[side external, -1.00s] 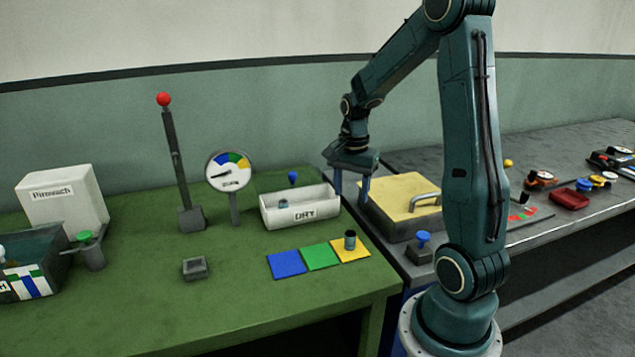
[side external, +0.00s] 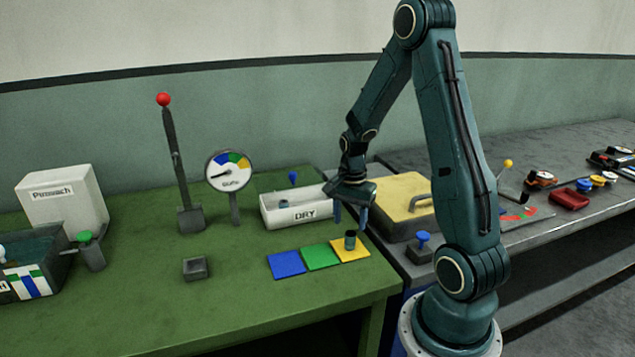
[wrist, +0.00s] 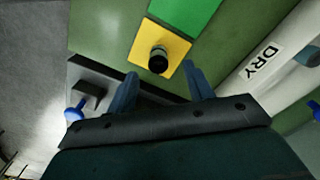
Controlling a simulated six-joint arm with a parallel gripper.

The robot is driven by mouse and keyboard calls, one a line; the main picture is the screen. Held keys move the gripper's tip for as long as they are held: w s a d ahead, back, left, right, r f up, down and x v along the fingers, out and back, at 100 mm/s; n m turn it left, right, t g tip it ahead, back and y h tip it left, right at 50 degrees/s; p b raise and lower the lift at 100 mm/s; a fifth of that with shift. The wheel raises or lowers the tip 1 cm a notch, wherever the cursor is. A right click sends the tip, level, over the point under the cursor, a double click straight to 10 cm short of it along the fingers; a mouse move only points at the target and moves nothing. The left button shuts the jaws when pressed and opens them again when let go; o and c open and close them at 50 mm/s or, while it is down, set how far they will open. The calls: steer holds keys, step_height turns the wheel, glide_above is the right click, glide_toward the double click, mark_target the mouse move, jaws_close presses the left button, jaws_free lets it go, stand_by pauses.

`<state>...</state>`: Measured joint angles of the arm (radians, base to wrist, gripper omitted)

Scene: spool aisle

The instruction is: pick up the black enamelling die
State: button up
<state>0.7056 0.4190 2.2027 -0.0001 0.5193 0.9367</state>
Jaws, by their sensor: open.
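The black enamelling die appears to be the small dark cylinder (side external: 350,241) standing upright on the yellow square (side external: 347,256) at the right of the green table. In the wrist view its round black top (wrist: 158,62) shows on the yellow square, just beyond the space between my fingers. My gripper (side external: 350,216) is open and empty, pointing down above the table, a little higher than the die and near the right end of the white DRY tray. Nothing touches the die except the square under it.
The white DRY tray (side external: 270,220) stands close to the left of my gripper, with a cylinder showing in the wrist view (wrist: 306,56). The yellow-lidded box (side external: 398,198) and blue-knobbed block (side external: 420,250) are to the right. Green (side external: 320,256) and blue (side external: 286,264) squares lie flat left of the die.

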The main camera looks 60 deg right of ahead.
mark_target(351, 233)
steer(key=shift+f, duration=0.1)
steer(key=shift+s+d+f, duration=0.1)
steer(key=shift+f, duration=1.2)
steer(key=shift+s+d+f, duration=0.1)
steer(key=shift+f, duration=1.15)
steer(key=c, duration=1.1)
